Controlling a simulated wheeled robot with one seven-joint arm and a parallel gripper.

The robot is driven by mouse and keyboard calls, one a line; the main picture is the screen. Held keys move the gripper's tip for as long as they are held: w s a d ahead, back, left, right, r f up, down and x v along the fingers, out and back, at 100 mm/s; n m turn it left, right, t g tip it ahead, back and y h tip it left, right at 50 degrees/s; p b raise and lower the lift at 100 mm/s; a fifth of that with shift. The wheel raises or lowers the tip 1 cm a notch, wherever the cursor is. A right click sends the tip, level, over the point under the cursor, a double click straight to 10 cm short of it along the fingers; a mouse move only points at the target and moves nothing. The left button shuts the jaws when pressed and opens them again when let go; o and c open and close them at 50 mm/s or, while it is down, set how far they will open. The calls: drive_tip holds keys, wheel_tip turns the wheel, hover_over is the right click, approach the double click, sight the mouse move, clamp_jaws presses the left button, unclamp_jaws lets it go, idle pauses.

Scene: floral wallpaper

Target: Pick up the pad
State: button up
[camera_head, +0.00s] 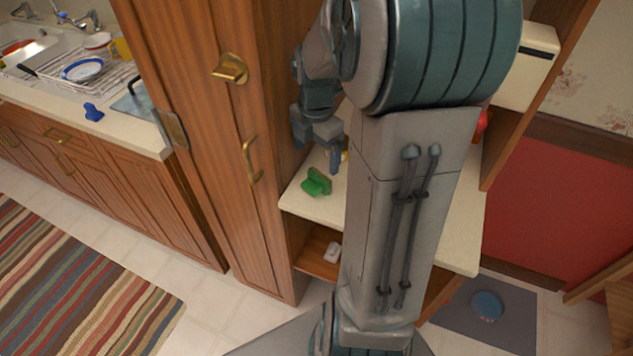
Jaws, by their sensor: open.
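A small green object (316,182) with an upright grip-like part lies on the cream shelf top, left of my arm; it may be the pad, but I cannot tell for sure. My gripper (317,153) hangs above and just behind it in the picture, with its fingers pointing down. The fingers are apart with nothing between them. My gripper looks apart from the green object. Something small and yellow (345,155) shows just right of the fingers, mostly hidden by my arm.
A tall wooden cabinet (205,130) stands close left of my gripper. My arm hides much of the shelf top (462,225). A white item (332,252) lies on the lower shelf. A blue object (93,112) sits on the sink counter. A grey mat (450,318) lies at right.

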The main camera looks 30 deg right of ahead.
sight(317, 176)
drive_tip(key=f, duration=0.9)
drive_tip(key=shift+s+f, duration=0.2)
drive_tip(key=c, duration=1.2)
drive_tip(key=shift+o, duration=0.2)
drive_tip(key=shift+r, duration=0.1)
drive_tip(key=shift+r, duration=0.45)
drive_tip(key=r, duration=0.3)
drive_tip(key=shift+s+d+r, duration=0.2)
drive_tip(key=shift+d+r, duration=0.15)
drive_tip(key=shift+d, duration=0.05)
drive_tip(key=s+d+r, duration=0.6)
drive_tip(key=d, duration=0.2)
drive_tip(key=shift+s+d+r, duration=0.15)
drive_tip(key=shift+s+d, duration=0.05)
drive_tip(key=shift+s, duration=0.2)
